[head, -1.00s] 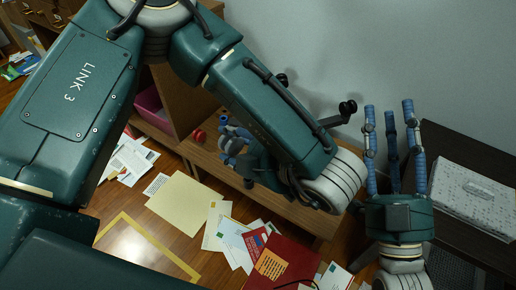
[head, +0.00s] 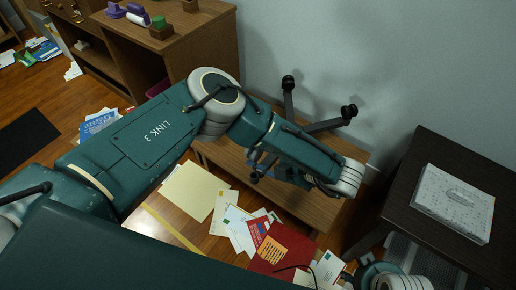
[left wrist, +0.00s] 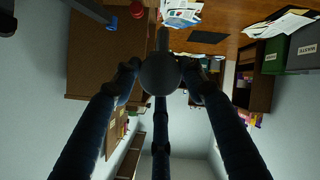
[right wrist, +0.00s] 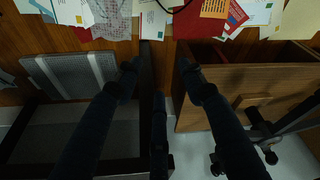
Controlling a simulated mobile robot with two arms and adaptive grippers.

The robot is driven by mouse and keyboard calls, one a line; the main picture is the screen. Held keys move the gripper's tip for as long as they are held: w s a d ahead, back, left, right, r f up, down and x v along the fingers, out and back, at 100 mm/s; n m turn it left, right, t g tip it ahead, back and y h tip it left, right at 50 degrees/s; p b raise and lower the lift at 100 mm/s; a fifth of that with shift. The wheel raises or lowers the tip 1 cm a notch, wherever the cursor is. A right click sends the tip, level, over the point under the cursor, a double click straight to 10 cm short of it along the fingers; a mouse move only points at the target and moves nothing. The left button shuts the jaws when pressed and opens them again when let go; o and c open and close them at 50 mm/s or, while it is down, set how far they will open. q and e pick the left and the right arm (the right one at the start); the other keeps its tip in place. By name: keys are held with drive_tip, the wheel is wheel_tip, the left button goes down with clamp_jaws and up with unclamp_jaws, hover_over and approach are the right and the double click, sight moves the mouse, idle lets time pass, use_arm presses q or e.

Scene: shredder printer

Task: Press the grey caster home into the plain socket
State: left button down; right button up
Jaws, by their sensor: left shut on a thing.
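The grey caster (left wrist: 160,74) shows in the left wrist view as a round dark grey body with a stem pointing away from me. My left gripper (left wrist: 160,80) is shut on it, with fingers on both sides. In the head view my left arm hides most of this gripper (head: 258,165); the caster cannot be made out there. The upturned chair base has black casters (head: 288,84) (head: 349,111) on its visible legs. The plain socket cannot be made out. My right gripper (right wrist: 158,72) is open and empty, low at the right in the head view.
A wooden bench (head: 310,208) stands under my left arm, by the wall. A dark side table (head: 435,160) carries a pale grey box (head: 454,203) at right. Papers and a red folder (head: 283,248) lie on the floor. A wooden desk (head: 190,40) stands behind.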

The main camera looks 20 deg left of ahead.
sight(259, 159)
idle(0.3)
use_arm(q)
drive_tip(key=shift+f, duration=0.1)
drive_tip(key=shift+f+b, duration=0.2)
drive_tip(key=shift+b, duration=0.3)
wheel_tip(259, 159, down, 3)
drive_tip(key=shift+r+b, duration=0.1)
drive_tip(key=shift+b, duration=1.15)
drive_tip(key=shift+r, duration=0.1)
drive_tip(key=shift+f+b, duration=0.5)
drive_tip(key=shift+f, duration=0.15)
drive_tip(key=shift+f+b, duration=0.35)
drive_tip(key=shift+f, duration=0.35)
use_arm(e)
drive_tip(key=w+a+r+t+y, duration=0.1)
drive_tip(key=w+a+r+t, duration=0.2)
drive_tip(key=w+r+t, duration=0.3)
drive_tip(key=w+r, duration=0.2)
drive_tip(key=w, duration=0.3)
drive_tip(key=shift+w+a+y, duration=0.3)
drive_tip(key=shift+w+a, duration=0.05)
drive_tip(key=shift+a, duration=0.05)
